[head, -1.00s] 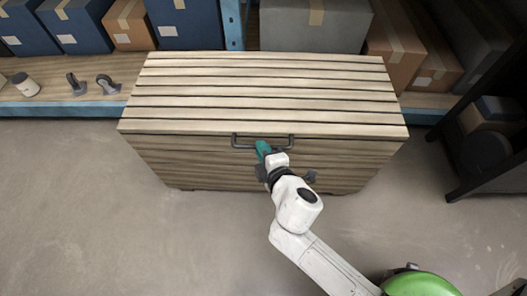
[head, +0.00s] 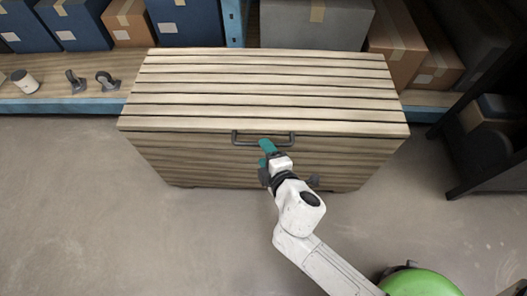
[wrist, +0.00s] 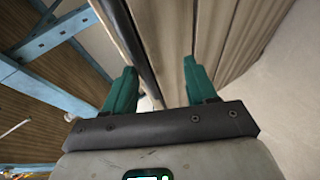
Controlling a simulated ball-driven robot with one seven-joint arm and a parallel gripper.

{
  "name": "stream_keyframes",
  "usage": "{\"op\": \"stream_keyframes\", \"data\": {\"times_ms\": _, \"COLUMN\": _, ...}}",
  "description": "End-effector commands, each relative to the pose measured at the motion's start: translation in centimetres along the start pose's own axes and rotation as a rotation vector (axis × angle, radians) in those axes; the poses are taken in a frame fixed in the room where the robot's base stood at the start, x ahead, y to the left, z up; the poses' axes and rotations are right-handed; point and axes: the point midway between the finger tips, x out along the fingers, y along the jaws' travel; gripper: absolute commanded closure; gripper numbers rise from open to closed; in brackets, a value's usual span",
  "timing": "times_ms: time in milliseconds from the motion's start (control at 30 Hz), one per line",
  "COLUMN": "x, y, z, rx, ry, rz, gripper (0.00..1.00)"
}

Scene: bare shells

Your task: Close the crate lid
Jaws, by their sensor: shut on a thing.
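The wooden slatted crate (head: 260,165) stands on the floor in the head view. Its lid (head: 265,90) lies across the top, with a thin dark line along its front edge. A dark bar handle (head: 240,143) sits at the front, just below that edge. My gripper (head: 267,147) is at the right half of the handle, its teal fingers shut on it. In the wrist view the two fingers (wrist: 160,85) stand either side of a dark strip beside wooden slats; the exact contact is hard to make out.
A shelf (head: 60,106) with blue and brown boxes (head: 183,22) stands behind the crate. A dark rack (head: 485,140) stands to the right. The floor (head: 90,220) in front and to the left is clear.

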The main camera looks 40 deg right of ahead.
Motion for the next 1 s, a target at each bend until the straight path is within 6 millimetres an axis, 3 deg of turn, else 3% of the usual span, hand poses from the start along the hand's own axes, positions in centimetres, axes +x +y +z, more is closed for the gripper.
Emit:
{"op": "stream_keyframes", "data": {"times_ms": 33, "x": -1.1, "y": -0.9, "z": 0.1, "rx": -0.002, "ry": -0.004, "rz": -0.021, "gripper": 0.60}}
{"op": "stream_keyframes", "data": {"times_ms": 300, "x": -6.3, "y": -0.5, "z": -0.1, "rx": -0.003, "ry": 0.003, "rz": -0.011, "gripper": 0.60}}
{"op": "stream_keyframes", "data": {"times_ms": 500, "x": -8.9, "y": -0.2, "z": -0.2, "rx": -0.002, "ry": 0.006, "rz": -0.005, "gripper": 0.60}}
{"op": "stream_keyframes", "data": {"times_ms": 1000, "x": -9.8, "y": 0.0, "z": -0.3, "rx": -0.003, "ry": 0.009, "rz": 0.000, "gripper": 0.60}}
